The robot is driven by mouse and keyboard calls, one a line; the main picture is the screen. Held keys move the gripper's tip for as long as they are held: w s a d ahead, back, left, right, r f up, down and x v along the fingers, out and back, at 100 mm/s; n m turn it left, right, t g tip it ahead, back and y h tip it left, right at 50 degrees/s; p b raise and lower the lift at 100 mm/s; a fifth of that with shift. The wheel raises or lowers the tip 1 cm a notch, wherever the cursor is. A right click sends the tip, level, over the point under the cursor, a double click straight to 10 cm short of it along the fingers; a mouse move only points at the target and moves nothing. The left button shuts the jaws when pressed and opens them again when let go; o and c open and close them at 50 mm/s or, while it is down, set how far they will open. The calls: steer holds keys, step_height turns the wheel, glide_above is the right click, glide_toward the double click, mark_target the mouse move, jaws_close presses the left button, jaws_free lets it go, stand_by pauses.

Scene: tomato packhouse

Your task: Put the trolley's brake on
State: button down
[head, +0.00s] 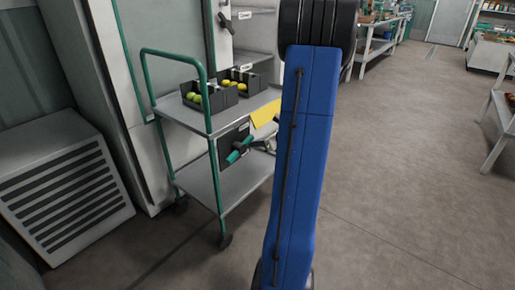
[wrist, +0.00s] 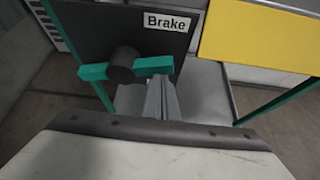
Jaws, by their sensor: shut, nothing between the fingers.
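The trolley (head: 207,120) has a green tube frame and two grey shelves, and stands left of my blue arm in the head view. A dark plate on it carries a white "Brake" label (wrist: 166,21). The green brake lever (wrist: 148,66) turns on a dark round hub (wrist: 124,64) and lies nearly level in the wrist view. In the head view the lever (head: 236,156) looks slanted. My gripper (wrist: 160,82) is shut and empty, its fingertips at the right half of the lever, near its lower edge. I cannot tell whether they touch it.
A yellow panel (wrist: 262,38) sits right of the brake plate. Dark boxes (head: 212,97) of green and yellow fruit stand on the trolley's top shelf. A grey vented unit (head: 62,185) stands at the left. The floor (head: 410,180) on the right is clear.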

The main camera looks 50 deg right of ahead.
steer(key=shift+a+r, duration=0.1)
steer(key=shift+r, duration=0.55)
steer(key=shift+r, duration=0.1)
stand_by(0.3)
steer(key=v, duration=1.7)
steer(key=shift+s+f, duration=0.25)
steer(key=shift+f, duration=0.05)
